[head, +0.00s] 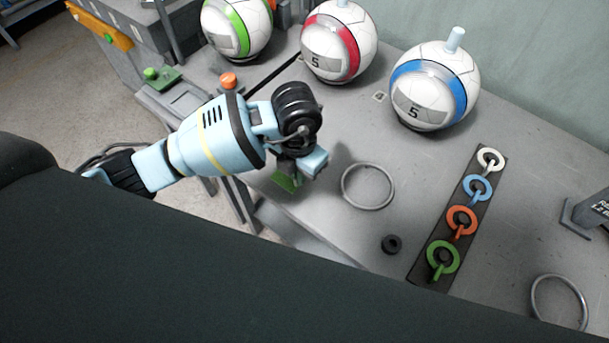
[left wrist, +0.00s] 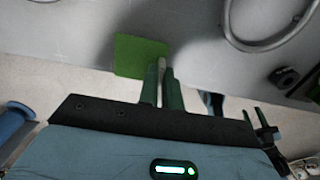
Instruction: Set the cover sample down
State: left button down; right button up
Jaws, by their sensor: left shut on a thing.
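The cover sample is a flat green square (head: 287,181) at the near edge of the grey table in the head view. It also shows in the left wrist view (left wrist: 138,55), at the fingertips. My left gripper (head: 301,172) is shut on it, and its fingers (left wrist: 163,68) are close together at the sample's right side. The wrist hides part of the sample in the head view. I cannot tell whether the sample touches the table. My right gripper is not in view.
A metal ring (head: 368,186) and a small black ring (head: 391,244) lie right of the gripper. A dark strip (head: 416,277) carries several coloured rings. White balls with green (head: 238,28), red (head: 338,42) and blue (head: 433,87) bands stand behind. Bare table lies between the balls and the metal ring.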

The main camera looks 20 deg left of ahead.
pick_arm(q)
jog(key=shift+w+d, duration=0.55)
jog(key=shift+w, duration=0.1)
jog(key=shift+a+f, duration=0.1)
jog(key=shift+f, duration=1.7)
jog(key=shift+f, duration=0.1)
jog(key=c, duration=1.6)
grip_release()
notch_tip(320, 180, up, 12)
jog(key=shift+r+p, duration=0.1)
jog(key=shift+p, duration=0.35)
jog(key=shift+s, duration=0.1)
